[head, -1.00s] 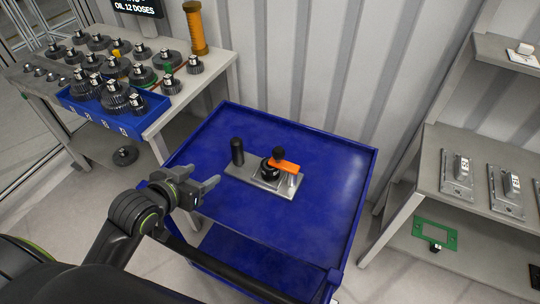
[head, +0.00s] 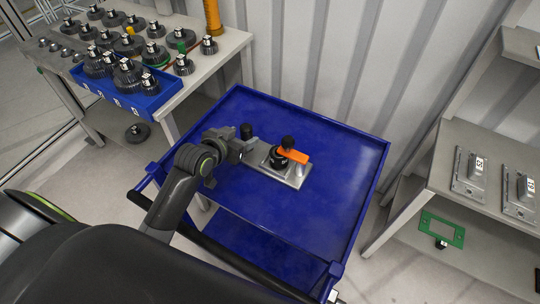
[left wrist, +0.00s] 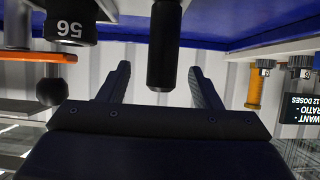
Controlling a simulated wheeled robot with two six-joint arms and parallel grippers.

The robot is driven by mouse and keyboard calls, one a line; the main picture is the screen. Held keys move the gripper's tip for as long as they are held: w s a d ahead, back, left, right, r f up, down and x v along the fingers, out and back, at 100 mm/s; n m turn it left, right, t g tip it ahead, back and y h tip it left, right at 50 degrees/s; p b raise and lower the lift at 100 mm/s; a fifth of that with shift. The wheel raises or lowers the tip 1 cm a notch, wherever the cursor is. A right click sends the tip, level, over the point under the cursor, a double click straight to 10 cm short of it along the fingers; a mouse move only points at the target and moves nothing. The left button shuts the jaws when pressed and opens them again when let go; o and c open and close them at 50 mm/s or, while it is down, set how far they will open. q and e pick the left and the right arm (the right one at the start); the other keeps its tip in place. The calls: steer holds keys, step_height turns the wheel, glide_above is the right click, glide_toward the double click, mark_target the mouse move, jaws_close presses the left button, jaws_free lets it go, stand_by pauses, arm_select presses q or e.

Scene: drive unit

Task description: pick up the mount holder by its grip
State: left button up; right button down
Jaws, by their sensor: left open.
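The mount holder is a grey metal plate (head: 297,183) lying on the blue cart. It bears an upright black cylindrical grip (head: 246,131) at its left end and a black knob with an orange lever (head: 293,156) toward its right. My left gripper (head: 243,149) is at the plate's left end, close to the grip and partly covering its lower part. In the left wrist view, which looks upside down, the open fingers stand on either side of the black grip (left wrist: 163,45), with gaps showing on both sides. My right gripper is not in view.
The blue cart (head: 330,140) has raised edges and free room around the plate. A table at the left holds several gears and a blue bin (head: 120,97). A grey shelf (head: 450,150) at the right carries metal plates, with a green frame (head: 442,229) below.

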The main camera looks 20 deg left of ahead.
arm_select(q)
steer(key=shift+p+x, duration=0.6)
steer(key=shift+x, duration=2.25)
steer(key=shift+a, duration=0.15)
steer(key=c, duration=1.1)
steer(key=shift+w+r, duration=0.1)
steer(key=shift+r, duration=0.05)
jaws_close()
